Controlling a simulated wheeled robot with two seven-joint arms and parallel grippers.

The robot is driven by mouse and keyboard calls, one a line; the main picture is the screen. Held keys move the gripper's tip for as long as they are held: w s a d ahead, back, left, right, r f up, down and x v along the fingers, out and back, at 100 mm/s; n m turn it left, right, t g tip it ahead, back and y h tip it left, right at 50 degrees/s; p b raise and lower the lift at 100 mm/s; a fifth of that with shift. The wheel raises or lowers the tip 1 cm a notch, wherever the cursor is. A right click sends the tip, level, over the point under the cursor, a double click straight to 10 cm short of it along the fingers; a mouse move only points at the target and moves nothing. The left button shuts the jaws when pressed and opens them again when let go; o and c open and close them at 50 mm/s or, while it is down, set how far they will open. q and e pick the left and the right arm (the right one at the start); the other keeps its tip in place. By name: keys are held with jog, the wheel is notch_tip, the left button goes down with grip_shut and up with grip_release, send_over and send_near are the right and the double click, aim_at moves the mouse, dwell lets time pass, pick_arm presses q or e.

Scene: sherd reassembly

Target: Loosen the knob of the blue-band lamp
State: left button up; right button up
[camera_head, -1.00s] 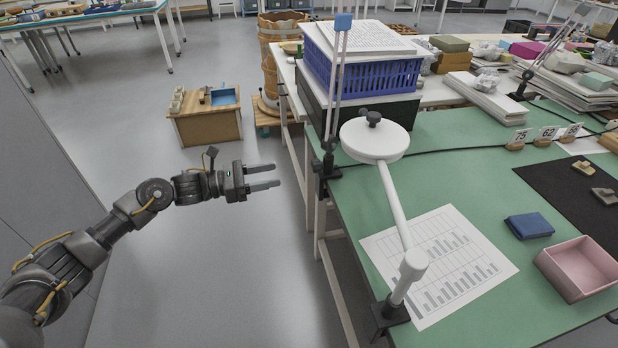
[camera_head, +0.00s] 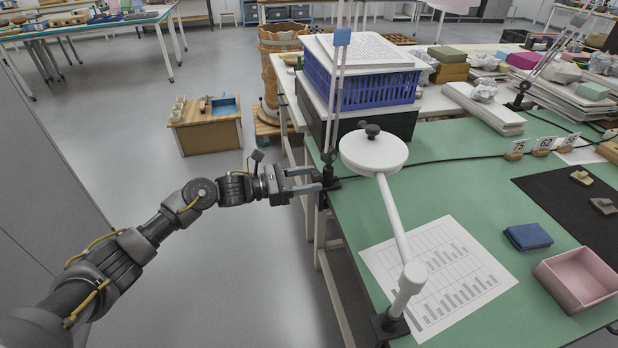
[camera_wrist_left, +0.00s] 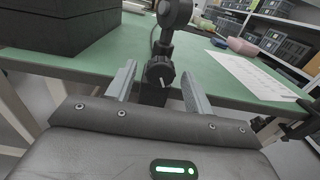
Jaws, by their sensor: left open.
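The blue-band lamp (camera_head: 342,37) rises on thin rods from a black clamp at the left edge of the green table; its blue band shows near the top of the head view. In the left wrist view its dark round knob (camera_wrist_left: 159,72) with a pale mark faces me, below the dark lamp joint (camera_wrist_left: 166,45). My left gripper (camera_head: 319,178) is open and empty at the table edge, its fingertips close to the clamp. In the wrist view the knob appears between the two fingers, touching neither visibly. My right gripper is out of view.
A white lamp (camera_head: 374,152) with a round head stands on the table to the right, over a printed chart sheet (camera_head: 463,255). A blue crate (camera_head: 375,88) on a black box (camera_head: 398,124) stands behind the clamp. Open floor lies left of the table.

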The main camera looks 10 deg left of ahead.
pick_arm(q)
jog(key=shift+w+d, duration=0.1)
jog(key=shift+d, duration=0.1)
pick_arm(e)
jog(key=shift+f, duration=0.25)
pick_arm(q)
jog(key=c, duration=1)
jog(key=shift+o, duration=0.2)
jog(key=shift+n+b, duration=1.2)
jog(key=shift+n, duration=0.9)
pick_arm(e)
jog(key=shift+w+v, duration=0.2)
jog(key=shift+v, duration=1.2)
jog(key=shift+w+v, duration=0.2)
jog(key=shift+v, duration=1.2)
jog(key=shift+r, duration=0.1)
pick_arm(q)
jog(key=o, duration=1)
jog(key=shift+c, duration=0.2)
